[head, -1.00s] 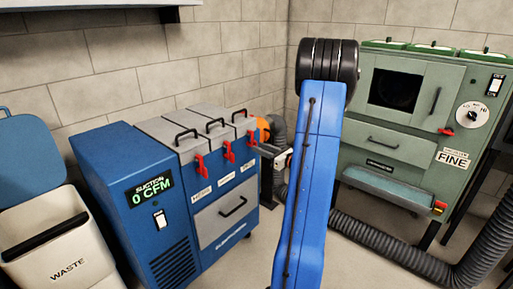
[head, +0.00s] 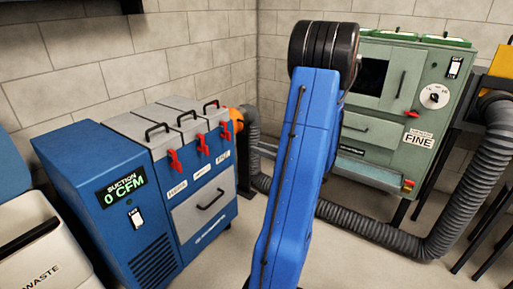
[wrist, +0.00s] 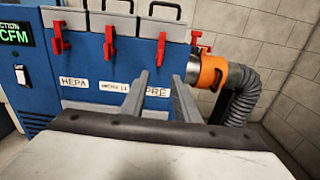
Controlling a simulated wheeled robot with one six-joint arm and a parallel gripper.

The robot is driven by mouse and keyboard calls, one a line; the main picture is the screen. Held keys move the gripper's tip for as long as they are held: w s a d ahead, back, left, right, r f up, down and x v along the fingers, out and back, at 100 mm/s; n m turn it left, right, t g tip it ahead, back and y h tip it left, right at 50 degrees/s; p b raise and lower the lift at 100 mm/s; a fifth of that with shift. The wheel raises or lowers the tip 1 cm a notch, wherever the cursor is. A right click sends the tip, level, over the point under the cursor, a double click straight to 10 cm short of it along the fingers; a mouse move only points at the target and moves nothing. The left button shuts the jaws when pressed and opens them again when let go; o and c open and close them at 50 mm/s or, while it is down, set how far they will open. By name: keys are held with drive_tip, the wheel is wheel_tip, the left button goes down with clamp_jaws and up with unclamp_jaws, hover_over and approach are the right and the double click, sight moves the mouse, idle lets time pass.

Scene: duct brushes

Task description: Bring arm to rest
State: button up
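My gripper (wrist: 162,98) shows in the wrist view with its two grey fingers apart and nothing between them. It points toward the front of the blue suction unit (head: 90,170), near the label reading PRE. In the head view my blue arm stands up in the middle and hides most or all of the gripper. The suction unit reads 0 CFM and has several grey lids with red latches. It also shows in the wrist view (wrist: 40,80). I cannot tell how far the fingers are from it.
An orange collar (wrist: 213,72) and grey hose (head: 440,240) run from the suction unit along the floor. A green cabinet (head: 385,150) marked FINE stands behind my arm at right. A white waste bin (head: 30,250) is at lower left. A yellow-orange box (head: 497,65) is at far right.

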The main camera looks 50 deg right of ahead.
idle(0.7)
drive_tip(key=w+a+r+n+g+y, duration=0.15)
drive_tip(key=a+n+g+y, duration=0.5)
drive_tip(key=a, duration=0.95)
drive_tip(key=w+a+r+n+g+y, duration=0.15)
drive_tip(key=a+n+g, duration=0.25)
drive_tip(key=a+n, duration=0.9)
drive_tip(key=s+a+n+g+h, duration=0.5)
drive_tip(key=s+a+n, duration=0.4)
drive_tip(key=s+a, duration=0.5)
drive_tip(key=s+r+n+h, duration=0.1)
drive_tip(key=n, duration=0.1)
drive_tip(key=s+r+n+t+h, duration=0.1)
drive_tip(key=n, duration=0.1)
drive_tip(key=s+r+n+t+h, duration=0.1)
drive_tip(key=n+h, duration=0.1)
drive_tip(key=shift+r+n, duration=0.1)
drive_tip(key=shift+n, duration=0.25)
